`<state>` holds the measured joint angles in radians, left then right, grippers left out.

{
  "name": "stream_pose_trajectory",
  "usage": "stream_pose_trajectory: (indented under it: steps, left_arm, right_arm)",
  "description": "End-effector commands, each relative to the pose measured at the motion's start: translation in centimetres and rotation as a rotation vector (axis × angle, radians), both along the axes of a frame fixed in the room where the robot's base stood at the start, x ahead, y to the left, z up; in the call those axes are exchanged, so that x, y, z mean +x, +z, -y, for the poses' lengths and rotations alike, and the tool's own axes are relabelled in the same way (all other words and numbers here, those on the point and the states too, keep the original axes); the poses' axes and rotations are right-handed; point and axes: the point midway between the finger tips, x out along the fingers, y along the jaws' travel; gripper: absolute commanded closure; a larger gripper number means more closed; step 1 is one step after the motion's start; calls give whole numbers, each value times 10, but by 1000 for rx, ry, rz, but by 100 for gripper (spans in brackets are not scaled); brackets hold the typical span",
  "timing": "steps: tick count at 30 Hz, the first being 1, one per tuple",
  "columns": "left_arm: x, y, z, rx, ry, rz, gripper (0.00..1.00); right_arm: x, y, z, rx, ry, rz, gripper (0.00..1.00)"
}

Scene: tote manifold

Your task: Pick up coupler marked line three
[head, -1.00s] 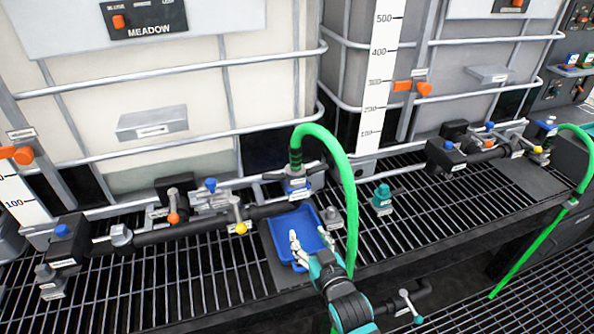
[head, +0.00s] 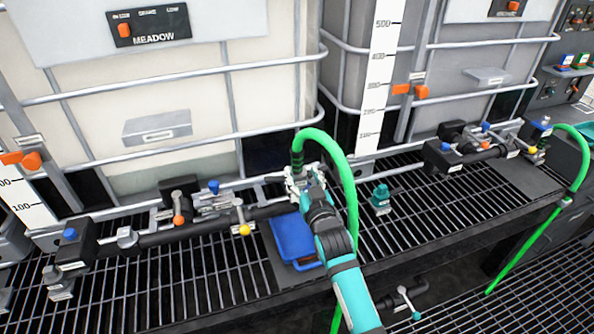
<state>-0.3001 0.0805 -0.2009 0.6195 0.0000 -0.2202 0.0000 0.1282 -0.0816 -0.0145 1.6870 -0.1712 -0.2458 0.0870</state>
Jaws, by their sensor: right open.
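A green hose (head: 322,137) arches down to a fitting on the manifold in the middle, where a grey and blue coupler was visible earlier. My right gripper (head: 297,182) is open at that fitting, just under the hose end, and its fingers and wrist hide most of the coupler. I cannot tell whether the fingers touch it. A teal fitting (head: 381,200) with a small label stands on the grating to the right of my right arm. The labels are too small to read, so I cannot tell which one says line three. My left gripper is not in view.
A blue tray (head: 290,238) sits on a dark plate below my right gripper. Pipework with a yellow-knobbed valve (head: 244,229) lies to the left. A second green hose (head: 530,240) hangs at the right. Large framed totes stand behind. The grating (head: 440,210) on the right has free room.

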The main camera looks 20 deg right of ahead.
Motion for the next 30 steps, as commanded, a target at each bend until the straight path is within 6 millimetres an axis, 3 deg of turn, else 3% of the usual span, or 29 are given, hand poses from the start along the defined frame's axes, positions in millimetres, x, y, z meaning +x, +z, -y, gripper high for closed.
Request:
stream_pose_trajectory:
  steps: [12,21,30]
  left_arm:
    - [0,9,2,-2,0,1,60]
    - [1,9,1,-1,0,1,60]
    - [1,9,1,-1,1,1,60]
  right_arm:
    - [48,1,1,0,0,0,46]
    - [53,0,1,0,0,0,46]
    - [52,0,1,0,0,0,84]
